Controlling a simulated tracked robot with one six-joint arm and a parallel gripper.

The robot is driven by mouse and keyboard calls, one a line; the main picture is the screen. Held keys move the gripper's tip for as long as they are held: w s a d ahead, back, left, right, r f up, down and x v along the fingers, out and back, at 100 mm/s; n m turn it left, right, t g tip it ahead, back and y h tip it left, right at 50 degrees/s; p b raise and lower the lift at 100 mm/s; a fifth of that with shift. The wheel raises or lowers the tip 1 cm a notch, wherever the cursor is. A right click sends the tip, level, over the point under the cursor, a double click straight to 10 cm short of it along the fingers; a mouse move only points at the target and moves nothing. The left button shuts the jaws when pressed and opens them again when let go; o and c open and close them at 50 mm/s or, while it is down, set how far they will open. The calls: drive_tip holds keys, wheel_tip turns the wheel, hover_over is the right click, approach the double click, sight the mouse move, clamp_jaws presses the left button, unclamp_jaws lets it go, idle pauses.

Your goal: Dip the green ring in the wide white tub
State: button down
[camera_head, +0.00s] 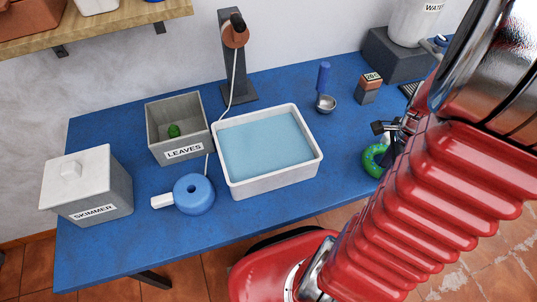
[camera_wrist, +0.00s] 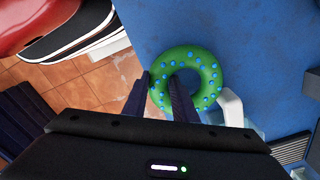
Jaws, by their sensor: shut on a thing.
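The green ring (camera_head: 368,162) with blue dots is right of the tub in the head view, partly hidden by my arm. It shows more fully in the wrist view (camera_wrist: 212,70). My gripper (camera_wrist: 158,88) is shut on the left side of the ring, with one finger outside it and one through its hole. In the head view my gripper (camera_head: 388,132) is mostly hidden behind my arm. I cannot tell whether the ring touches the table. The wide white tub (camera_head: 268,187) stands mid-table, filled with light blue liquid.
The LEAVES bin (camera_head: 180,154) and SKIMMER box (camera_head: 112,199) stand left of the tub. A blue round object (camera_head: 194,204) lies at its front left. A dark stand (camera_head: 236,85), a blue-handled cup (camera_head: 326,103) and a small block (camera_head: 367,97) are behind. Blue tabletop (camera_head: 345,135) is clear right of the tub.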

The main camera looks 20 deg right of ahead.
wheel_tip(320, 180, up, 12)
idle(1.3)
idle(1.4)
drive_tip(key=shift+r, duration=1.95)
